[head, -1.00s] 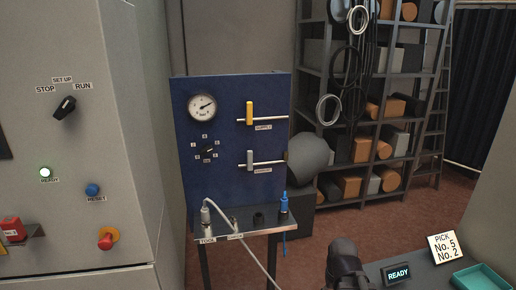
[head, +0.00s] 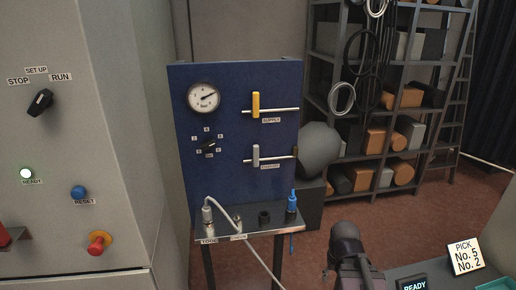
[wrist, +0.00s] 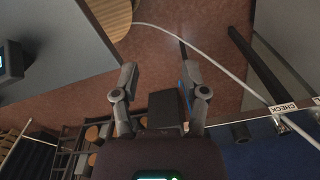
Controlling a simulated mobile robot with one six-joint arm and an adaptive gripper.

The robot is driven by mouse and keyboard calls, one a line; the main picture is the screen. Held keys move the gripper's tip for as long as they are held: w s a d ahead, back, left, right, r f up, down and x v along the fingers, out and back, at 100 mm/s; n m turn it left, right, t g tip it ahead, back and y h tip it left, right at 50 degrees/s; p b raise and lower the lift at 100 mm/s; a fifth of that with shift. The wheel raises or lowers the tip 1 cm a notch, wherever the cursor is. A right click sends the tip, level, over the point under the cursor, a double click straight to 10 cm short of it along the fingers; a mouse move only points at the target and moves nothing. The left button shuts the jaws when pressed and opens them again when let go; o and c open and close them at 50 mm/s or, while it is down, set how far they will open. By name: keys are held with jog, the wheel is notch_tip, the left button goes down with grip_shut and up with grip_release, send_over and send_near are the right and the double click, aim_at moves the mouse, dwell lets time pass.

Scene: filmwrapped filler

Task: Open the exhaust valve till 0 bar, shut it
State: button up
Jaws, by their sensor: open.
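The exhaust valve has a grey handle (head: 256,155) standing upright across its horizontal pipe, low on the right of the blue panel (head: 225,180). Above it, the supply valve's yellow handle (head: 255,104) also stands upright across its pipe. The round gauge (head: 203,98) sits at the panel's upper left. Its needle points up and right, off to one side; the figures are too small to read. My gripper (wrist: 158,75) is open and empty in the wrist view, above the floor and away from the panel. My arm shows in the head view, well below and right of the valves.
A shelf below the panel (head: 238,225) holds a white hose plug (head: 208,213) and a blue plug (head: 292,201). The white hose hangs forward from it. A grey machine cabinet (head: 95,145) stands left. A storage rack (head: 390,100) stands behind right. A PICK sign (head: 466,256) is at lower right.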

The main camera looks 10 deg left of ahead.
jog(key=shift+o, duration=1)
jog(key=shift+w+a+f, duration=0.1)
jog(key=shift+w, duration=0.25)
jog(key=w+a+r+n+t+y+b, duration=0.1)
jog(key=w+a+t+b, duration=0.2)
jog(key=w, duration=0.4)
jog(key=w+a+r+t, duration=0.1)
jog(key=w+a+t, duration=0.3)
jog(key=w, duration=0.3)
jog(key=w+a+n+t+y+b, duration=0.1)
jog(key=w+a+t+b, duration=0.2)
jog(key=w, duration=0.4)
jog(key=w+a+r+t+y+b, duration=0.2)
jog(key=w+a+r+t, duration=0.2)
jog(key=a+r+t, duration=0.2)
jog(key=w+a+r+n+t+y+b, duration=0.1)
jog(key=w+a+r+t+y+b, duration=0.1)
jog(key=a+r+t, duration=0.3)
jog(key=w+a+r, duration=0.1)
jog(key=a+r, duration=0.1)
jog(key=a, duration=0.1)
jog(key=shift+w+a+r+t, duration=0.25)
jog(key=shift+w+r+t, duration=0.1)
jog(key=shift+r+t, duration=0.05)
